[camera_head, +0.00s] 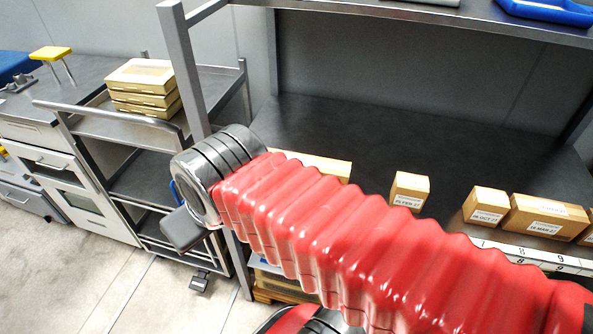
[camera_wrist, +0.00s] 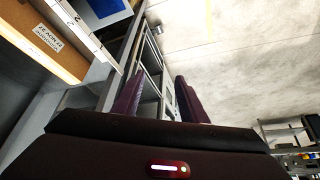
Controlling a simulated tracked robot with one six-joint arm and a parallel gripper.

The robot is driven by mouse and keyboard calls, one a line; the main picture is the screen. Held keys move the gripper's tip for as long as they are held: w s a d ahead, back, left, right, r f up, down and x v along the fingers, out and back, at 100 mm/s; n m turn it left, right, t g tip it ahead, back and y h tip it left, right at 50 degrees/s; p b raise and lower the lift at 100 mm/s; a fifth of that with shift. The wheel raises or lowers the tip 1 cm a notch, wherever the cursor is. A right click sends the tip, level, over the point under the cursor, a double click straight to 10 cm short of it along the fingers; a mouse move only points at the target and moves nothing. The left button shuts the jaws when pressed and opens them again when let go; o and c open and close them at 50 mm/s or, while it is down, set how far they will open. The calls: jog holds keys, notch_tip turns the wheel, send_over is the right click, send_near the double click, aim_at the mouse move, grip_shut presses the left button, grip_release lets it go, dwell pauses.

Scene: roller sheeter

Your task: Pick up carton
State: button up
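Another long carton (camera_head: 330,166) is partly hidden behind my red arm. I cannot tell which one the task names. In the wrist view a labelled carton (camera_wrist: 25,42) is at the upper left, cut by the frame. My gripper (camera_wrist: 158,98) is open and empty, its two dark fingers apart, to the right of that carton. In the head view its fingers cannot be made out.
A dark shelf (camera_head: 330,120) with a grey upright post (camera_head: 184,70) spans the right. A metal cart (camera_head: 125,130) on the left holds a stack of flat yellowish boxes (camera_head: 143,85). A blue tray (camera_head: 545,11) lies on the upper shelf. Floor (camera_head: 60,270) is open at lower left.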

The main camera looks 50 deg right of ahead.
jog(key=o, duration=0.3)
jog(key=shift+w+d+m, duration=0.35)
jog(key=shift+d+m, duration=0.1)
jog(key=shift+m, duration=0.15)
jog(key=o, duration=0.4)
jog(key=w+d+m, duration=0.1)
jog(key=d+m, duration=0.1)
jog(key=w+d+m+g, duration=0.1)
jog(key=d+m, duration=0.1)
jog(key=m, duration=0.1)
jog(key=w+d+m, duration=0.2)
jog(key=d+m, duration=0.1)
jog(key=shift+w+d+g, duration=0.1)
jog(key=shift+g, duration=0.2)
jog(key=shift+o, duration=0.2)
jog(key=m+t+y, duration=0.1)
jog(key=m+y, duration=0.2)
jog(key=m, duration=1.8)
send_near(299, 160)
jog(key=shift+f, duration=0.3)
jog(key=shift+a+f, duration=0.15)
jog(key=shift+a, duration=0.05)
jog(key=x, duration=0.8)
jog(key=shift+w+f, duration=0.1)
jog(key=shift+w, duration=0.15)
